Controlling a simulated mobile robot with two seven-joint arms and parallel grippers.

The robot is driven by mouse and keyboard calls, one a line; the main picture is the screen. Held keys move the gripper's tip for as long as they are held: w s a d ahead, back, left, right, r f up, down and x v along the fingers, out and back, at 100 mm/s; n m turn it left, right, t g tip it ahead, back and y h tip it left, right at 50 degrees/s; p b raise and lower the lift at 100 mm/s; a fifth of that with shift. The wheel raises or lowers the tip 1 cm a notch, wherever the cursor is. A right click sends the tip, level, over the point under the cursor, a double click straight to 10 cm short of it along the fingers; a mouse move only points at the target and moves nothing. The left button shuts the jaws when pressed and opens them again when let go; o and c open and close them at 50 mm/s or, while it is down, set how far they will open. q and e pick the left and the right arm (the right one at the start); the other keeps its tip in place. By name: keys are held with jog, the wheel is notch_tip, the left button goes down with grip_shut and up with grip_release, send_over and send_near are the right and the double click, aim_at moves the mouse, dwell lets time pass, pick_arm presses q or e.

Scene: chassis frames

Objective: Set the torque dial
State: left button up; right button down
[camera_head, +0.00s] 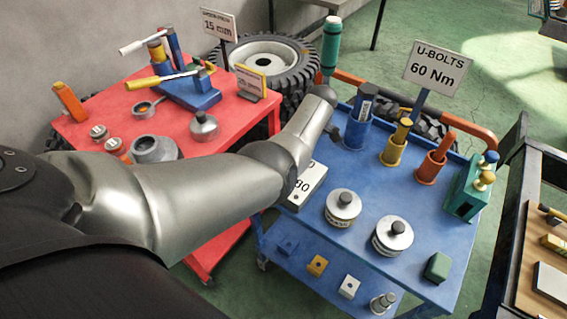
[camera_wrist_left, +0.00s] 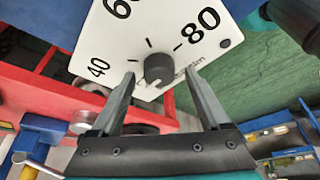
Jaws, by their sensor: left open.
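The torque dial is a white plate (camera_wrist_left: 150,25) with black 40, a partly cut-off 60 and 80, and a round dark knob (camera_wrist_left: 158,68). A sign (camera_head: 438,66) reads U-BOLTS 60 Nm. My right gripper is not in view.
The blue cart (camera_head: 385,185) holds tool cups, two silver weights (camera_head: 343,206) and a green block (camera_head: 437,267). A blue cup (camera_head: 358,132) stands near my left wrist. A red cart (camera_head: 90,125) with tools stands at the left. A dark-framed cart (camera_head: 520,230) stands at the right.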

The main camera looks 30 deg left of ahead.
pick_arm(q)
jog(key=shift+w+r, duration=0.1)
jog(key=p+v, duration=0.1)
jog(key=v, duration=1.4)
jog(key=shift+p, duration=0.3)
